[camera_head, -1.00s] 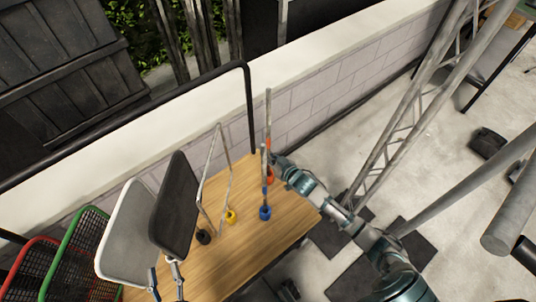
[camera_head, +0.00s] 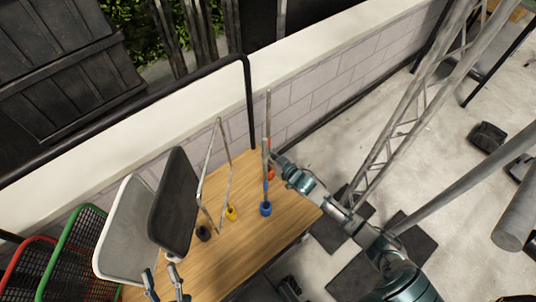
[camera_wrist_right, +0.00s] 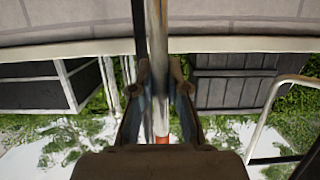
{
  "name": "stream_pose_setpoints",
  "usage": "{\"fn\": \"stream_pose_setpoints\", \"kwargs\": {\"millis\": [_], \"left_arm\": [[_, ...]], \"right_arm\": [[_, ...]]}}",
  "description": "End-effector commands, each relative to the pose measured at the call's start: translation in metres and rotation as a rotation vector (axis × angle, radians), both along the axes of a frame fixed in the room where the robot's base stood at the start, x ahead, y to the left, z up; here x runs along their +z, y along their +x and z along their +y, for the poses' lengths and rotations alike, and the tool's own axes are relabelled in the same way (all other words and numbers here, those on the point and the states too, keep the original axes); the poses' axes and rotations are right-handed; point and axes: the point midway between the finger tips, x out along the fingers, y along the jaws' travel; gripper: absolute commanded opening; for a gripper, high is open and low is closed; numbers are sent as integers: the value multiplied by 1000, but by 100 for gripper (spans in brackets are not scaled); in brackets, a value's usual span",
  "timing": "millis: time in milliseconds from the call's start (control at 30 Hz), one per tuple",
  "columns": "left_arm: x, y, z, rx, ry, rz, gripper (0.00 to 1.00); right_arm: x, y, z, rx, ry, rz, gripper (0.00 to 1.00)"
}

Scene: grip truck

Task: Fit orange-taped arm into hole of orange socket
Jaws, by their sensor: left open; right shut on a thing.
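The orange socket (camera_head: 271,173) is at the far right corner of the wooden table, partly hidden by my right gripper and a nearer rod. The orange-taped arm (camera_head: 268,104) is a thin grey rod standing roughly upright above it. My right gripper (camera_head: 279,160) is shut on this rod. In the right wrist view the fingers (camera_wrist_right: 160,95) flank the grey rod (camera_wrist_right: 157,40), with orange (camera_wrist_right: 162,139) low between them. I cannot tell whether the rod's lower end is inside the hole. My left gripper (camera_head: 161,273) is open and empty at the bottom left.
A blue socket (camera_head: 265,209) with a blue-taped rod stands just in front. Yellow (camera_head: 231,212) and black (camera_head: 203,233) sockets with rods are further left on the wooden table (camera_head: 240,244). Folding chairs (camera_head: 120,228) crowd the left; a truss (camera_head: 408,110) rises right.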

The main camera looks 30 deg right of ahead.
Motion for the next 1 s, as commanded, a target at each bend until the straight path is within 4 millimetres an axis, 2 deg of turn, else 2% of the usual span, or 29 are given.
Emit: {"fn": "stream_pose_setpoints", "kwargs": {"millis": [533,567,667,1000], "left_arm": [[-4,-1,0,1,1,13,48],[-4,-1,0,1,1,13,48],[-4,-1,0,2,2,13,48],[-4,-2,1,3,1,15,48]], "right_arm": [[-2,0,0,0,0,-2,0],[-2,1,0,0,0,-3,17],[-2,1,0,0,0,-2,42],[-4,-2,-1,0,1,2,44]]}}
